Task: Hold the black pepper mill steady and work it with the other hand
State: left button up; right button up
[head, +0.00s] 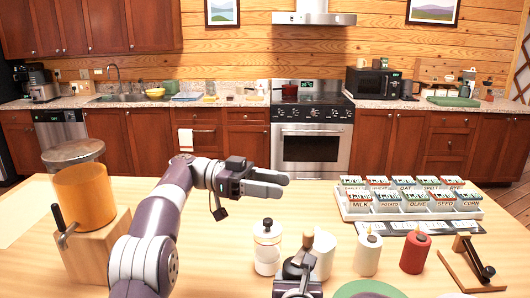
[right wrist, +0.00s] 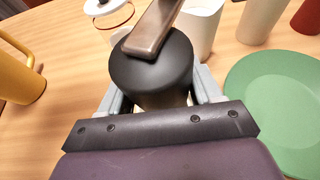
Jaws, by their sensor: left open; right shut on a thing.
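The black pepper mill (right wrist: 150,78) stands between the fingers of my right gripper (right wrist: 162,88) in the right wrist view. A brownish crank arm (right wrist: 155,28) lies across its round top. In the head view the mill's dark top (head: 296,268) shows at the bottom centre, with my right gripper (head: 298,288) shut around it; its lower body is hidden. My left gripper (head: 284,184) is open and empty, above the table's far part, beyond and a little left of the mill. Its fingers point right and are apart from the mill.
A white lidded jar (head: 267,250), a white cup (head: 323,257), a cream bottle (head: 368,254) and a red bottle (head: 414,254) stand near the mill. A green plate (right wrist: 270,105) lies right. A rack (head: 480,213) of labelled tins sits behind. A wooden crank box (head: 98,250) stands left.

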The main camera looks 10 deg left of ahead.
pick_arm(q)
jog(key=d+f+m+g, duration=0.1)
jog(key=d, duration=0.1)
jog(key=d+m+g, duration=0.1)
jog(key=d, duration=0.1)
jog(key=d+f+g+y, duration=0.1)
jog(key=d, duration=0.2)
jog(key=shift+s+f+m, duration=0.3)
jog(key=shift+m, duration=0.1)
notch_tip(320, 180, down, 10)
jog(key=shift+s+f, duration=0.1)
jog(key=s+a+n+t+y, duration=0.3)
jog(key=s+a+n+t, duration=0.5)
jog(key=a+n+t, duration=0.75)
jog(key=w+a+m+t+y, duration=0.1)
jog(key=w+m+t+y, duration=0.15)
jog(key=w+m, duration=0.4)
jog(key=w+r+m+t+y, duration=0.2)
jog(key=w+r+m+y, duration=0.3)
jog(key=w+r+m, duration=0.75)
jog(key=d+r+t+h, duration=0.1)
jog(key=d+r, duration=0.2)
jog(key=r, duration=0.3)
jog(key=d+r+m+t, duration=0.1)
jog(key=d+r, duration=0.3)
jog(key=r, duration=0.2)
jog(key=shift+s+h, duration=0.35)
jog(key=shift+s, duration=0.05)
